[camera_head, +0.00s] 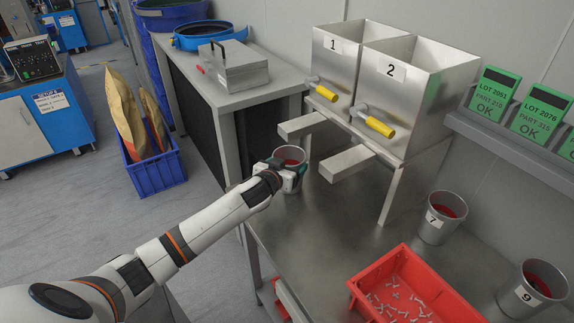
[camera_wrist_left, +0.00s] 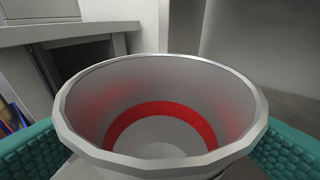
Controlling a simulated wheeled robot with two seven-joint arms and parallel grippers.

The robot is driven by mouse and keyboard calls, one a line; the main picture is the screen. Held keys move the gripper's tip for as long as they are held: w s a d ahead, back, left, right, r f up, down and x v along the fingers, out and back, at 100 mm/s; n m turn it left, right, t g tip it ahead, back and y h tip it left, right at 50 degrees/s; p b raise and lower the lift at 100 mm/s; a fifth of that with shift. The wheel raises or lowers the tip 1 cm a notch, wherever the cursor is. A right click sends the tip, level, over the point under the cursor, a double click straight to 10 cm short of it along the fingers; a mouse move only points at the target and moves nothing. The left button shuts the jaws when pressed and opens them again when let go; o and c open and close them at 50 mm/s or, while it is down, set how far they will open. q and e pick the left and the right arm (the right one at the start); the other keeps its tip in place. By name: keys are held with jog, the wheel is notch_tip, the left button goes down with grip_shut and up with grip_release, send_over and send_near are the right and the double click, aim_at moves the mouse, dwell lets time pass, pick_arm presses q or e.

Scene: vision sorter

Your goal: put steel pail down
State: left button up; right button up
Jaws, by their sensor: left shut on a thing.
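A steel pail (camera_head: 291,156) with a red band inside is at the back left part of the steel table (camera_head: 335,215). My left gripper (camera_head: 290,172) is shut on the pail, with its fingers on either side. In the left wrist view the pail (camera_wrist_left: 160,125) fills the middle, upright and empty, between teal finger pads. I cannot tell whether its base touches the table. My right gripper is not in view.
Two steel hoppers (camera_head: 405,75), marked 1 and 2, stand behind with chutes and yellow-handled levers. Pails 7 (camera_head: 437,228) and 9 (camera_head: 518,299) stand at the right. A red bin (camera_head: 368,292) with small metal parts is at the front. The table's middle is clear.

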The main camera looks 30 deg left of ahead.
pick_arm(q)
jog(key=o, duration=1)
jog(key=shift+f, duration=0.1)
jog(key=v, duration=1.2)
jog(key=shift+r+b, duration=0.2)
jog(key=shift+b, duration=0.15)
